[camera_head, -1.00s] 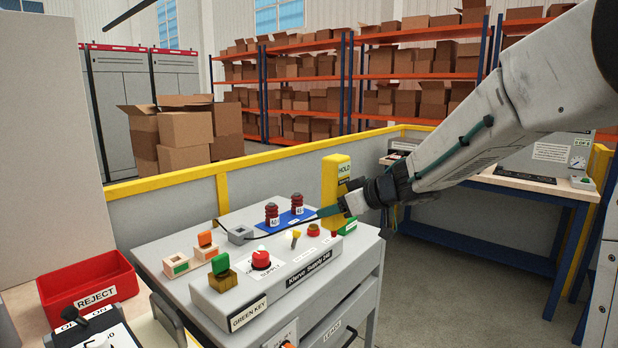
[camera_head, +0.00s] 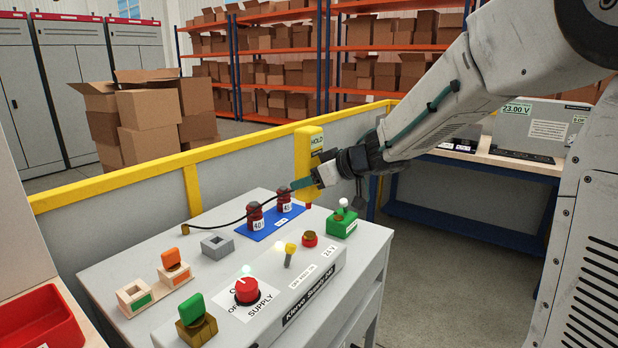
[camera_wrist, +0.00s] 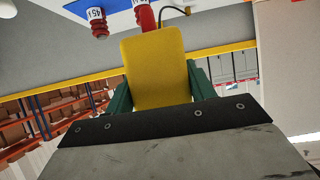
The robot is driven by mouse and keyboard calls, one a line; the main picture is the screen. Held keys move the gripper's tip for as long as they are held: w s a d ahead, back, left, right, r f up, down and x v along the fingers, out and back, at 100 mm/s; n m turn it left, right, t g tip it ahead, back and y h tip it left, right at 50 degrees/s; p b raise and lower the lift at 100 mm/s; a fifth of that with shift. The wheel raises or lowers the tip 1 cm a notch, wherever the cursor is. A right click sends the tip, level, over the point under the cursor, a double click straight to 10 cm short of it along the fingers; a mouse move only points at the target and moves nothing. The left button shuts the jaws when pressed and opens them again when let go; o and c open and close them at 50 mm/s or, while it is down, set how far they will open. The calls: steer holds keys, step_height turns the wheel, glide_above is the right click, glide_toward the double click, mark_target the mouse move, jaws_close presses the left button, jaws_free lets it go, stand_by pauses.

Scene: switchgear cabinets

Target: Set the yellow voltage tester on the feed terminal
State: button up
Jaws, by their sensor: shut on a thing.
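The yellow voltage tester (camera_head: 309,150) is upright above the back right of the grey bench, marked HOLD. My gripper (camera_head: 318,178) is shut on its lower part. In the wrist view the tester (camera_wrist: 158,70) sits between the green fingers of my gripper (camera_wrist: 160,88). A red tip (camera_head: 308,206) shows below the tester; I cannot tell whether it touches anything. A black lead runs left from near the tester to a brass end (camera_head: 184,229). No label reads feed terminal; a red round post (camera_head: 310,239) by the 24 V label may be it.
Two dark red insulators (camera_head: 256,217) stand on a blue plate (camera_head: 262,236), close left of the tester. A green box with a white knob (camera_head: 342,222) stands to its right. A yellow-railed wall (camera_head: 240,143) runs behind.

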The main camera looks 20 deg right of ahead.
mark_target(311, 201)
steer(key=shift+s, duration=0.1)
steer(key=shift+s+f, duration=0.1)
steer(key=shift+f, duration=2.8)
steer(key=shift+f, duration=0.6)
steer(key=shift+r, duration=3.55)
steer(key=shift+s+d, duration=0.1)
steer(key=shift+d, duration=0.05)
